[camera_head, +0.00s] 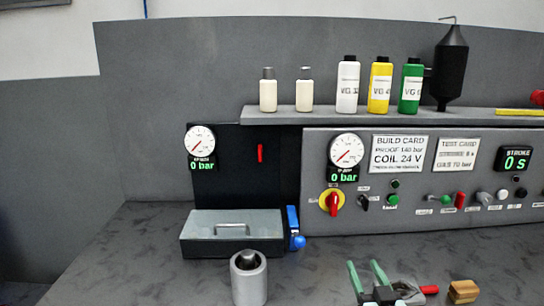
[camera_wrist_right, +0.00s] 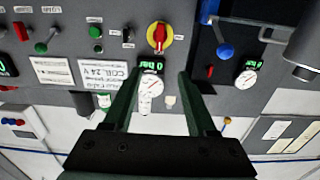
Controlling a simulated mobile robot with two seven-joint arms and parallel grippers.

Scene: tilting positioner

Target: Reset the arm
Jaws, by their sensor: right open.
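My right gripper (camera_head: 364,266) shows at the bottom of the head view, its two green fingers apart and pointing up toward the bench panel. In the right wrist view, my right gripper (camera_wrist_right: 157,76) has its fingers open with nothing held between them. A pressure gauge (camera_wrist_right: 153,85) shows between the fingers, with the panel upside down in this view. No contact between the fingers and the panel is visible. The rest of the right arm is mostly out of the head view. My left gripper is in neither view.
A grey control panel (camera_head: 449,217) with knobs and switches stands behind the bench. A grey lidded box (camera_head: 206,246), a blue-handled lever (camera_head: 293,220), a metal cylinder (camera_head: 248,285) and a wooden block (camera_head: 463,291) sit on the bench. Bottles line the shelf (camera_head: 340,116).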

